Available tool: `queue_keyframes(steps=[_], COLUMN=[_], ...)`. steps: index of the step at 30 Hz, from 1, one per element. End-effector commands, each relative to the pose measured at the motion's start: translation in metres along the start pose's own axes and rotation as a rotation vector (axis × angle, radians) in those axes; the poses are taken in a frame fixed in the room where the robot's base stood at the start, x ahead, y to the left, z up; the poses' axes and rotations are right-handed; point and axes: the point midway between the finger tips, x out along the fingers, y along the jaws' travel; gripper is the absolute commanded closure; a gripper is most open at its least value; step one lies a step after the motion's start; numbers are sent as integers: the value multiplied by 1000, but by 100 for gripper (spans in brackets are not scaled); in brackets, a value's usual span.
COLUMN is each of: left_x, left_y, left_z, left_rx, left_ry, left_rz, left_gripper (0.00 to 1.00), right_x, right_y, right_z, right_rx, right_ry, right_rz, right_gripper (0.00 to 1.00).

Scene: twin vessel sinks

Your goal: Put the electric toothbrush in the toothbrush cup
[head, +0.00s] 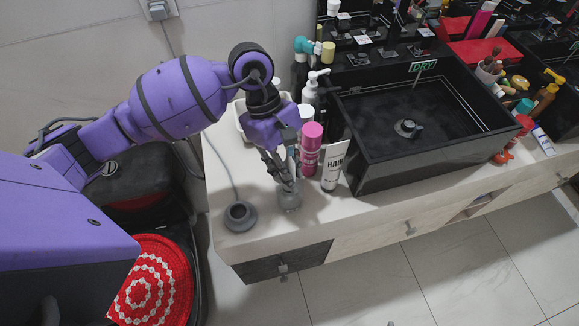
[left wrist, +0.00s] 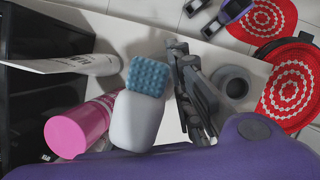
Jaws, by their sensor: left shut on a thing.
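My left gripper (head: 291,184) is shut on the electric toothbrush (head: 291,152), held roughly upright at the counter's front left. In the left wrist view the toothbrush's white head with blue bristles (left wrist: 147,77) points toward the camera, beside my gripper's dark fingers (left wrist: 205,125). A small clear greyish cup (head: 289,202), apparently the toothbrush cup, stands on the counter directly under the fingertips. The fingers hide much of its rim, and I cannot tell whether the toothbrush's lower end is inside it.
A pink bottle (head: 311,142) and white hair tube (head: 334,166) stand close right of the cup. A grey round base (head: 240,215) with a cable is to its left. The black sink (head: 425,150) is further right. The front left counter edge is near.

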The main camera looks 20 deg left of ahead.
Motion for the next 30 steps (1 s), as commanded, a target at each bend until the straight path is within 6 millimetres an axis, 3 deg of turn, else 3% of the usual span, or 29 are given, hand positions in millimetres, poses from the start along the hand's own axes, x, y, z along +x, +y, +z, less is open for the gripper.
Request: queue_keyframes(steps=[3,4,8,20,22,30], left_x=[0,0,0,-9,-19,-73], left_y=[0,0,0,0,1,1], left_z=[0,0,0,4,8,3], left_rx=[1,0,0,1,3,1], left_ry=[0,0,0,0,2,4], left_rz=[1,0,0,3,6,2], left_gripper=[100,76,61,61,61,61], right_x=[1,1,1,-1,-4,-3], right_y=[0,0,0,0,0,1], right_z=[-1,-1,-5,-17,-24,3], right_rx=[-1,-1,-1,1,4,5], right_ry=[1,2,8,25,34,-7], right_rz=[0,0,-1,0,1,3], right_gripper=[100,100,100,100,100,100])
